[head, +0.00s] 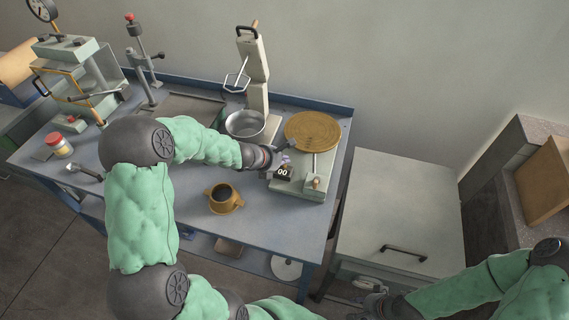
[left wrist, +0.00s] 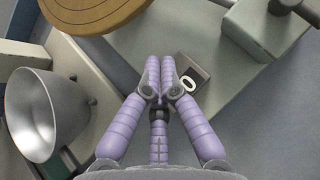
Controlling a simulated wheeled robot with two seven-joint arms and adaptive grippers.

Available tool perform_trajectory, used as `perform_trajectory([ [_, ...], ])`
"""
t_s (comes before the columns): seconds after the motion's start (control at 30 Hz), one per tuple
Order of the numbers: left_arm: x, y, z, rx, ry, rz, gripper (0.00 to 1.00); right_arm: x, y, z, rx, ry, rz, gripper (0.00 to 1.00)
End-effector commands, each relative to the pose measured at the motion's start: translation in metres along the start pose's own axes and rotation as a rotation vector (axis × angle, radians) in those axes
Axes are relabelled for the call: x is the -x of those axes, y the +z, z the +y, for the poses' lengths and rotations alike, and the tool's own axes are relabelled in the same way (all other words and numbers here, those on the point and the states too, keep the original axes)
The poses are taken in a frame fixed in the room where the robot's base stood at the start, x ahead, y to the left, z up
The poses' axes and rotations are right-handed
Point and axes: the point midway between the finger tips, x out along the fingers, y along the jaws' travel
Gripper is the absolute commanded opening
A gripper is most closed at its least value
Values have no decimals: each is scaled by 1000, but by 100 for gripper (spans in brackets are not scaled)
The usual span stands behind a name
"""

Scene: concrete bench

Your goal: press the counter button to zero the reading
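The counter (head: 283,173) is a small dark box on the front of a pale green machine (head: 303,188) with a round ochre disc (head: 312,131). Its display reads 00. In the left wrist view the counter (left wrist: 191,84) shows partly, with one 0 visible beside my fingers. My left gripper (head: 284,160) is right at the counter; its purple fingers (left wrist: 160,66) are drawn together with nothing seen between them. I cannot make out the button, and I cannot tell whether the fingers touch it. My right gripper (head: 376,305) is low at the bottom, away from the bench, its fingers unclear.
A metal bowl (head: 245,124) stands under a mixer (head: 253,70) behind my left wrist. A brown cup (head: 223,198) stands on the blue bench in front. A grey cabinet (head: 400,210) stands to the right.

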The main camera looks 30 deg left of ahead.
Motion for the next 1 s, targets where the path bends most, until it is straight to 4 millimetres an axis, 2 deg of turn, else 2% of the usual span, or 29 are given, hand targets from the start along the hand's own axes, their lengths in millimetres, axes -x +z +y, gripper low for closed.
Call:
perform_trajectory([
  [0.27,1,1,0,0,0,0,0,1,0,0,0,0,0,40],
  [0.8,32,33,0,0,0,0,0,38,2,-14,0,0,0,40],
  [1.0,35,36,0,1,0,0,0,42,2,-15,0,0,0,40],
])
